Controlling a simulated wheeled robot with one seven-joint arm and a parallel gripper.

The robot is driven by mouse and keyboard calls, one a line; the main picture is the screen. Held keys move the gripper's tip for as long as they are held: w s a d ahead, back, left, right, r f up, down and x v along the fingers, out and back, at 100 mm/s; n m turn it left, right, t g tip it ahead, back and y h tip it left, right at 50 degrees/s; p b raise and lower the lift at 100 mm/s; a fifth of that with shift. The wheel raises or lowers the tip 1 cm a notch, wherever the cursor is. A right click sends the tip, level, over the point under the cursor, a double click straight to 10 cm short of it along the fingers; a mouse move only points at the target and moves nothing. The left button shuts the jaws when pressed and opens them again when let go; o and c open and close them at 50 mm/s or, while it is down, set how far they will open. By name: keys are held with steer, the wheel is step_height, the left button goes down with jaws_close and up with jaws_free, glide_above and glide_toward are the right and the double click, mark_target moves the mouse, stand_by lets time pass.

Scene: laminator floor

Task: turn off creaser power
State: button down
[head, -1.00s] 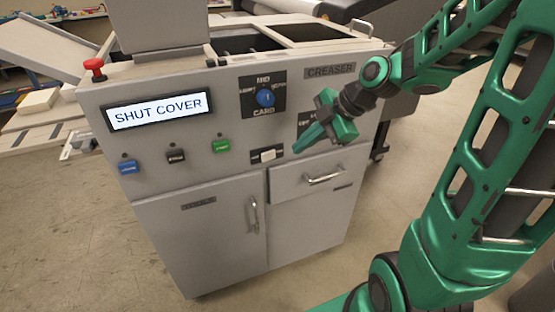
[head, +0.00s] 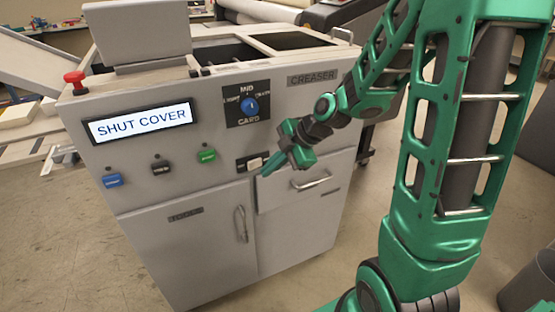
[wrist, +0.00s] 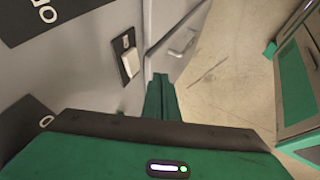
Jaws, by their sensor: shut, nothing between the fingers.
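The creaser (head: 180,225) is a grey cabinet with its name plate at the upper right of its front. Its display (head: 140,122) reads "SHUT COVER". A white rocker switch (head: 256,163) sits on a dark plate low on the panel; the plate's lettering is too small to read. The switch also shows in the wrist view (wrist: 130,61). My gripper (head: 266,171) is shut and empty, its fingertips just below and right of the switch in the head view. In the wrist view, the closed fingers (wrist: 160,97) appear beside the switch; contact cannot be told.
The panel has a blue knob (head: 249,105), blue (head: 112,181), black (head: 161,167) and green (head: 207,155) buttons, and a red mushroom button (head: 75,80) on top. The cover (head: 137,32) stands raised.

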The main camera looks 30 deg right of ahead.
mark_target(251, 169)
steer(key=w, duration=0.2)
steer(key=w+a+f, duration=0.1)
steer(key=shift+w+a, duration=0.15)
steer(key=shift+w, duration=0.6)
steer(key=shift+w+a, duration=0.15)
steer(key=shift+w, duration=0.05)
